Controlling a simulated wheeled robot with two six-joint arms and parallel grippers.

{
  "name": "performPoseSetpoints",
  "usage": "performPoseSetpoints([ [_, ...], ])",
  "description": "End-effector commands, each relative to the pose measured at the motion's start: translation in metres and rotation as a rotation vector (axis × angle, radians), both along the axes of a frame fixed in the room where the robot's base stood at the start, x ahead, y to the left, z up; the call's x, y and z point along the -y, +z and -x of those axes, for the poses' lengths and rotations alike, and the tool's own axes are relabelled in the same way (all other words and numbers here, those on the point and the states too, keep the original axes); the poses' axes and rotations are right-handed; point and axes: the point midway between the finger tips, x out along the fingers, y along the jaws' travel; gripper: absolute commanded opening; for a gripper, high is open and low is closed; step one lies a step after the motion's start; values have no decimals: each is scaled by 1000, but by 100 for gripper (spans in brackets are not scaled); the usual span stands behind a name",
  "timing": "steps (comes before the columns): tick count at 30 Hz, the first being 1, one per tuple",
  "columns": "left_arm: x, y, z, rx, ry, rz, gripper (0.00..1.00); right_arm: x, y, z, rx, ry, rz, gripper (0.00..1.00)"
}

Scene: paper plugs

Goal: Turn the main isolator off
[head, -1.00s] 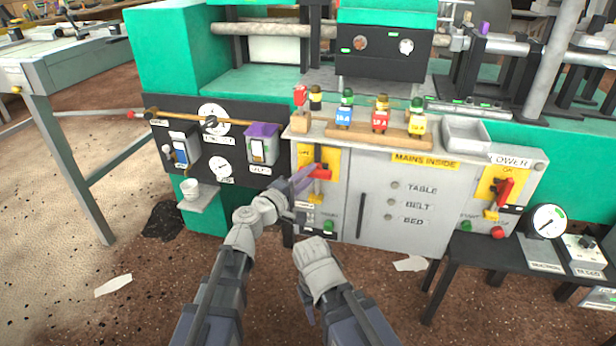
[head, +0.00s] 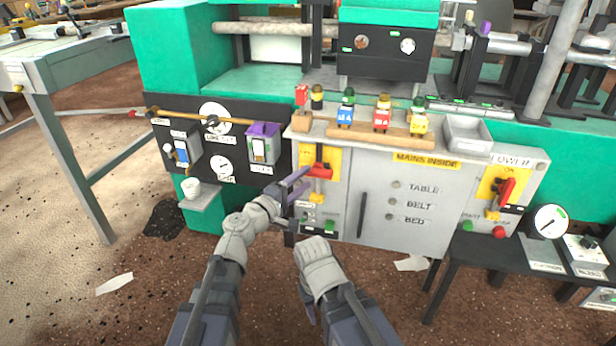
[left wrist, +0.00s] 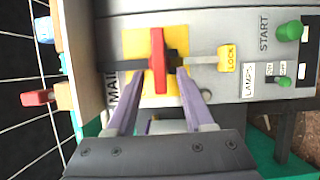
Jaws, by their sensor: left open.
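The main isolator is a red handle (head: 319,172) on a yellow plate at the left end of the grey cabinet. It lies crosswise, roughly level. In the left wrist view the red handle (left wrist: 158,62) stands upright in the picture, beside the partly hidden word MAIN. A yellow LOCK tag (left wrist: 228,58) hangs below the switch. My left gripper (head: 304,182) is open and empty just left of the handle. Its purple fingers (left wrist: 160,80) point at the switch, and the handle appears between their tips; contact cannot be told.
A similar red POWER handle (head: 505,190) is at the cabinet's right end. Green buttons (left wrist: 288,31) sit below the isolator. A shelf with small figures (head: 381,118) overhangs above. A vertical black door handle (head: 362,214) is to the right. A black table (head: 460,262) stands at right.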

Motion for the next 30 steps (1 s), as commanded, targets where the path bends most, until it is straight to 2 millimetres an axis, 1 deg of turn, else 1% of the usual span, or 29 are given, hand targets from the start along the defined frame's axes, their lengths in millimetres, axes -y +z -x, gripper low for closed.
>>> performPoseSetpoints([
  [1, -7, 0, 10, 0, 1, 0, 52, 0, 0, 0, 0, 0, 0, 50],
  [3, -15, 0, 19, 0, 2, 0, 52, 0, 0, 0, 0, 0, 0, 50],
  [6, -24, -1, 31, 0, 1, 0, 52, 0, 0, 0, 0, 0, 0, 50],
  [9, -31, -1, 37, 0, 1, 0, 52, 0, -1, 0, 0, 0, 0, 50],
  [23, -31, -2, 38, 0, -5, -8, 52, 0, -1, 0, 0, 0, 0, 50],
  [26, -27, -11, 43, 3, -39, -77, 52, 0, -1, 0, 0, 0, 0, 50],
  [29, -20, -37, 55, -2, -119, -238, 52, 0, -1, 0, 0, 0, 0, 50],
  [30, -19, -52, 61, -11, -161, -324, 52, 0, -1, 0, 0, 0, 0, 50],
])
